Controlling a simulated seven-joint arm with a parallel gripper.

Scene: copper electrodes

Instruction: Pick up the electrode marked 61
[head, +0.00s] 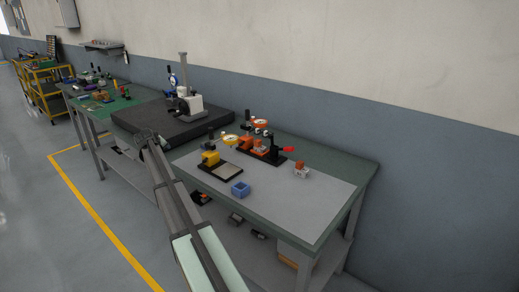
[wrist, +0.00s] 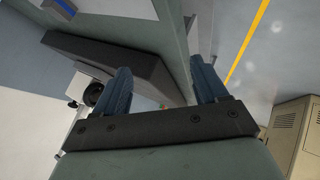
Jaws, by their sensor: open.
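No mark 61 can be read in either view, so I cannot tell which thing is that electrode. A small orange-and-white piece (head: 303,171) sits at the right of the grey mat (head: 300,205) on the near bench; it is too small to identify. My gripper (wrist: 164,82) is open, its two blue-grey fingers apart with nothing between them. In the head view my gripper (head: 142,138) is at the front edge of the dark slab (head: 140,123), left of the mat.
A blue open box (head: 240,189), a yellow fixture (head: 210,158) and an orange fixture with a red-tipped lever (head: 262,147) stand on the near bench. A tall measuring stand (head: 184,90) is on the slab. The mat's front right is clear.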

